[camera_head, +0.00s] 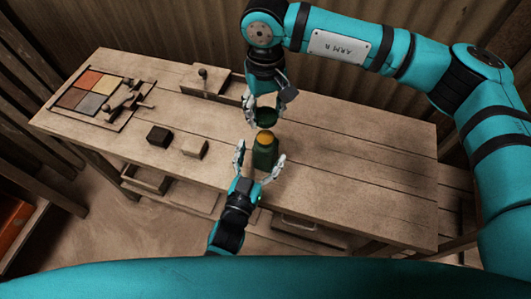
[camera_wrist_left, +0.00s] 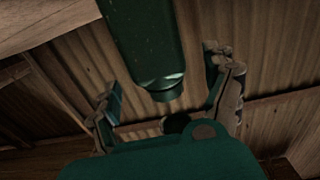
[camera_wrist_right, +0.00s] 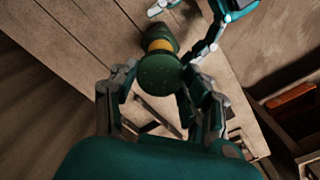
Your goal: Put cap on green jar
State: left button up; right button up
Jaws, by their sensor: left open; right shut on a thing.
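The green jar (camera_head: 264,156) stands upright on the table with its yellow top showing. It also shows in the right wrist view (camera_wrist_right: 159,33), partly behind the cap. My right gripper (camera_head: 265,113) is shut on the dark green cap (camera_head: 266,117), just beyond the jar's top in the head view. In the right wrist view the cap (camera_wrist_right: 160,75) sits between the fingertips and overlaps the jar's top; I cannot tell the exact gap. My left gripper (camera_head: 260,157) is open, with fingers on either side of the jar. Whether they touch it is unclear.
A dark block (camera_head: 159,136) and a lighter block (camera_head: 194,149) lie left of the jar. A tray of coloured tiles (camera_head: 88,90) and the press (camera_head: 130,100) are at the far left. A wooden box (camera_head: 212,82) stands at the back. The table's right side is clear.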

aim_at(265, 137)
pick_arm(q)
jog(key=shift+x, duration=1.85)
jog(key=c, duration=1.7)
grip_shut()
pick_arm(e)
jog(key=shift+f, duration=2.45)
jog(key=shift+f, duration=0.9)
jog(key=shift+f, duration=0.55)
